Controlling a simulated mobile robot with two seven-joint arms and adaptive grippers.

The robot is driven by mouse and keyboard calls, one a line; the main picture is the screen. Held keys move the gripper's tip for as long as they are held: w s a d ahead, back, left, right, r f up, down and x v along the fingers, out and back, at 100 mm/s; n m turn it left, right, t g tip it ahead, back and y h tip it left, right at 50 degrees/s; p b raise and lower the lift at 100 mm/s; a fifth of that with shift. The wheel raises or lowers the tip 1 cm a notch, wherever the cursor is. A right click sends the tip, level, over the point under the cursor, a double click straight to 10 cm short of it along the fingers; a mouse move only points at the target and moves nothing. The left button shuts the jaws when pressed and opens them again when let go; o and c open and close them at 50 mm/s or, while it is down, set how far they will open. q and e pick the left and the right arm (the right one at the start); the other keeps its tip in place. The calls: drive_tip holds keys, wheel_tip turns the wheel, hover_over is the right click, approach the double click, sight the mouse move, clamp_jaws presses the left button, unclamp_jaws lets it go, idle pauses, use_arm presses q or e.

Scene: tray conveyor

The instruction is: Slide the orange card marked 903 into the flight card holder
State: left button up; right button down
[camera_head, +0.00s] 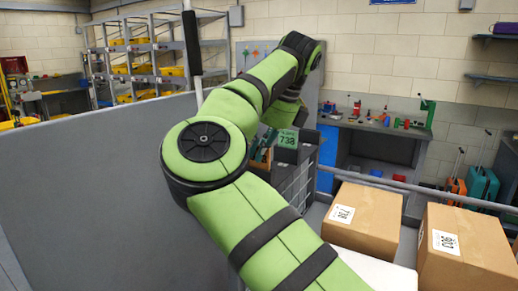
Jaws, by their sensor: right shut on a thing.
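My right arm crosses the view from the lower right, bends at a large elbow joint and reaches up and away. Its wrist folds down behind the arm, and my right gripper (269,137) is mostly hidden there, shut. A small orange-brown sliver (262,155) shows below it, consistent with the orange card, but no number can be read on it. A green card marked 738 (287,139) stands upright just to the right, above a dark grey unit. I cannot make out the flight card holder clearly; the arm covers much of that area. My left gripper is not in view.
Two cardboard boxes with white number labels stand at the lower right, one at the left (365,215) and one at the right (466,250). A grey panel (90,200) fills the left. A workbench (375,130) with tools and shelving (150,55) with yellow bins stand behind.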

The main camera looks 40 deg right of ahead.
drive_tip(key=shift+f, duration=0.25)
drive_tip(key=c, duration=1.3)
unclamp_jaws()
drive_tip(key=shift+r, duration=0.1)
drive_tip(key=v, duration=1.2)
